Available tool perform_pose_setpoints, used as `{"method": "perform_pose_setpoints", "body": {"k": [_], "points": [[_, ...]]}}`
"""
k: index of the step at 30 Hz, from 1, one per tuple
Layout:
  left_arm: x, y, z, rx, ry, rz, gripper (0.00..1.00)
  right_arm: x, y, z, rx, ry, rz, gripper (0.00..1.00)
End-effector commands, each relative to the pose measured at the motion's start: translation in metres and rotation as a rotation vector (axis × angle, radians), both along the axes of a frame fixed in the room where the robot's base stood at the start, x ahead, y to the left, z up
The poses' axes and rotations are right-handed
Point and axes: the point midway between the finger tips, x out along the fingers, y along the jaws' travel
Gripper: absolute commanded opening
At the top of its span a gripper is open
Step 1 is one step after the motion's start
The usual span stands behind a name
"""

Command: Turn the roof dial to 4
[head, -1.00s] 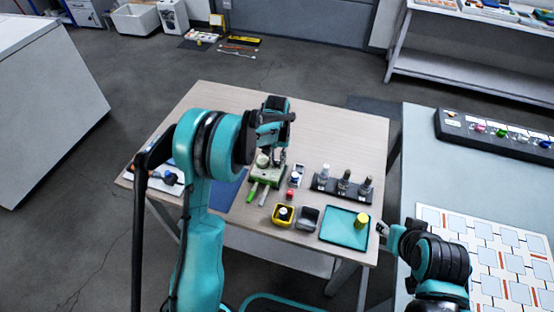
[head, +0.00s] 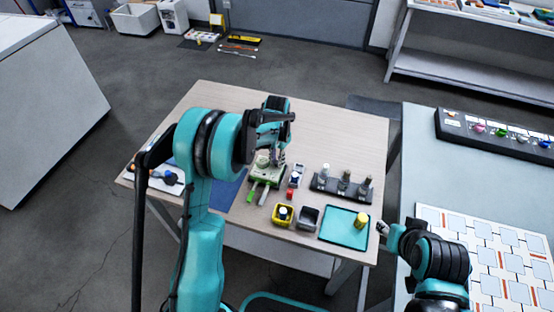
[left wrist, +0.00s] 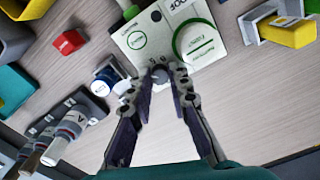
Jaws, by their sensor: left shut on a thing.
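The white and green device (head: 268,172) stands on the wooden table, partly hidden behind my left gripper (head: 277,157). In the left wrist view its pale panel (left wrist: 135,40) carries the word ROOF near the top edge and a small dark grey dial (left wrist: 161,74) at the near edge. My left gripper (left wrist: 160,82) is shut on this dial, with one fingertip on each side. Small marks around the dial are partly covered by the fingers, so I cannot read its setting. My right gripper (head: 382,228) is small at the teal tray's right; its jaws are unclear.
A black rack (head: 341,187) with upright bottles stands right of the device. A yellow bin (head: 275,218), a grey bin (head: 299,222), a red block (head: 290,194) and a teal tray (head: 334,235) lie nearer. The table's far right is clear.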

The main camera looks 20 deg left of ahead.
Motion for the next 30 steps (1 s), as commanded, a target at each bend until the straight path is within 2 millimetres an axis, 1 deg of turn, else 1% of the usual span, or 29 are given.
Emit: {"method": "perform_pose_setpoints", "body": {"k": [8, 9, 11, 19, 22, 26, 30], "points": [[0.000, 0.000, 0.000, 0.000, 0.000, 0.001, 0.00, 0.000, 0.000, 0.000, 0.000, 0.000, 0.000, 0.40], [0.000, 0.000, 0.000, 0.000, 0.000, 0.001, 0.23, 0.000, 0.000, 0.000, 0.000, 0.000, 0.000, 0.40], [0.000, 0.000, 0.000, 0.000, 0.000, 0.001, 0.39, 0.000, 0.000, 0.000, 0.000, 0.000, 0.000, 0.40], [0.000, 0.000, 0.000, 0.000, 0.000, 0.001, 0.39, 0.000, 0.000, 0.000, 0.000, 0.000, 0.000, 0.40], [0.000, 0.000, 0.003, 0.000, 0.000, 0.001, 0.39, 0.000, 0.000, 0.000, 0.000, 0.000, 0.000, 0.40], [0.000, 0.000, 0.018, 0.000, 0.000, 0.001, 0.39, 0.000, 0.000, 0.000, 0.000, 0.000, 0.000, 0.40], [0.000, 0.000, 0.041, 0.000, 0.000, 0.001, 0.39, 0.000, 0.000, 0.000, 0.000, 0.000, 0.000, 0.40]]}}
